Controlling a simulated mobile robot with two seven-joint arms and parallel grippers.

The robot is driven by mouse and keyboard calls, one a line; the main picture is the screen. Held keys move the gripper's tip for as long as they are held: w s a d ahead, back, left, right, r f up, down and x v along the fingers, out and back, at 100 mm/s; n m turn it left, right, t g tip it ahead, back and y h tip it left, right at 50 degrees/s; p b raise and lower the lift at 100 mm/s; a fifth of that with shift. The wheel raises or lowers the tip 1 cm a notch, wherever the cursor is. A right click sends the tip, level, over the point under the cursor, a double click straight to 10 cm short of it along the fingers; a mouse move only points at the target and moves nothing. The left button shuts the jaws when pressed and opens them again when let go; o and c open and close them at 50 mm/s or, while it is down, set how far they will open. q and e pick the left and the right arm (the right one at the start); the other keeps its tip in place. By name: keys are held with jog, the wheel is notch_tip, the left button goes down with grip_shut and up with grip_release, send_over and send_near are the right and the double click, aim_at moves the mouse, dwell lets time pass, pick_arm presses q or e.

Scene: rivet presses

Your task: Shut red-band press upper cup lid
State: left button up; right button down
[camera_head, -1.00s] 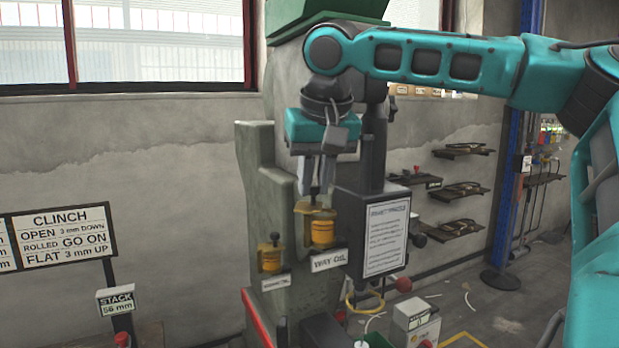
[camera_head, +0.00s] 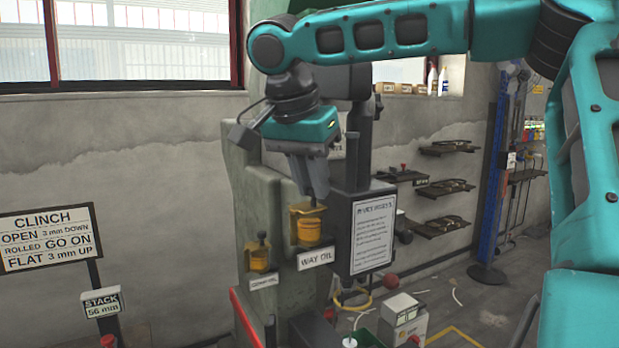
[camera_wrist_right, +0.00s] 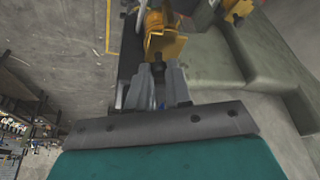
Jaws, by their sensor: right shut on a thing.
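The upper cup (camera_head: 308,231) is yellow and sits on the grey-green press (camera_head: 243,185) above a WAY OIL label. My right gripper (camera_head: 317,199) comes down onto its top at a tilt, with its fingers shut on the dark lid knob. In the right wrist view the right gripper (camera_wrist_right: 159,88) closes around the small dark knob, with the yellow upper cup (camera_wrist_right: 165,40) just beyond. The lid's edge is small and partly hidden, so I cannot tell whether it sits flush. The red band (camera_head: 243,320) runs low on the press. My left gripper is out of view.
A lower yellow cup (camera_head: 259,256) stands left of the upper one. A dark box with a white notice (camera_head: 373,235) is close on the right. The CLINCH sign (camera_head: 48,237) stands at the left. Wall shelves (camera_head: 445,187) are farther right.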

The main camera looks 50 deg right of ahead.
jog(key=shift+s+a+m+g, duration=0.1)
jog(key=shift+m+g, duration=0.2)
jog(key=shift+m, duration=0.3)
jog(key=c, duration=1)
grip_release()
jog(key=shift+c, duration=0.2)
jog(key=shift+r, duration=0.15)
jog(key=v, duration=1.2)
jog(key=shift+a+r, duration=0.25)
